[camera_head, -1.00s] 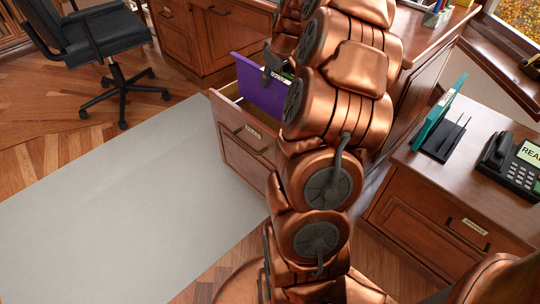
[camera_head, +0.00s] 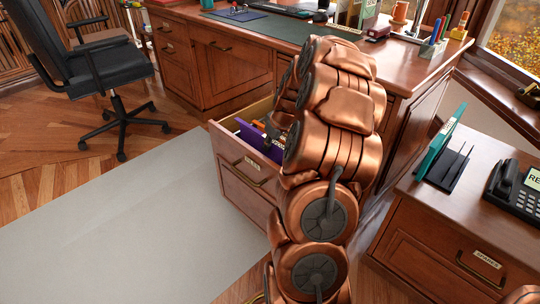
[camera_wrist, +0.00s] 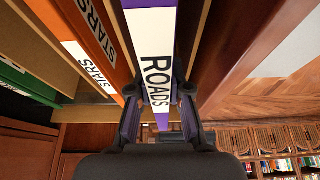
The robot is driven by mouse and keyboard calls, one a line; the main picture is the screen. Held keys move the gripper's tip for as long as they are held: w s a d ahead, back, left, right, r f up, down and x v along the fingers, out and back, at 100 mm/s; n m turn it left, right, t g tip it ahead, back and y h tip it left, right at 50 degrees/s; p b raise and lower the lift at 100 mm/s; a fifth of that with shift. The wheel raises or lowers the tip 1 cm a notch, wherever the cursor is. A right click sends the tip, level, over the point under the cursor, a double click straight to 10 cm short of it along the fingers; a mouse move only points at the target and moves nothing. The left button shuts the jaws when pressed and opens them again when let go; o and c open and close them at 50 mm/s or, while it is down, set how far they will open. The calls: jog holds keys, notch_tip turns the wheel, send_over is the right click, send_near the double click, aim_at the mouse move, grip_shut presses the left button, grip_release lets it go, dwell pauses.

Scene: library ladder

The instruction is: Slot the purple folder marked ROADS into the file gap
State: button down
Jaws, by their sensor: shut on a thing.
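The purple folder (camera_wrist: 157,55), its white label reading ROADS, stands on edge between the fingers of my gripper (camera_wrist: 160,108), which is shut on it. In the head view the purple folder (camera_head: 250,133) is down inside the open drawer (camera_head: 245,187), its top near the rim level. The file gap lies between an orange folder marked STARS (camera_wrist: 85,35) on the left and a wooden drawer wall (camera_wrist: 240,40) on the right. The folder's lower edge and the gap floor are hidden. My arm covers most of the gripper in the head view.
A green folder (camera_wrist: 22,82) stands further left in the drawer. The desk (camera_head: 405,60) is above and behind. A side cabinet (camera_head: 440,235) at right holds a teal folder in a black rack (camera_head: 447,165) and a phone (camera_head: 515,190). Floor lies open at left.

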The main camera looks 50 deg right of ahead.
aim_at(270, 154)
jog(key=shift+f+b, duration=0.5)
jog(key=shift+f, duration=2)
jog(key=c, duration=1.1)
grip_release()
jog(key=shift+r, duration=0.1)
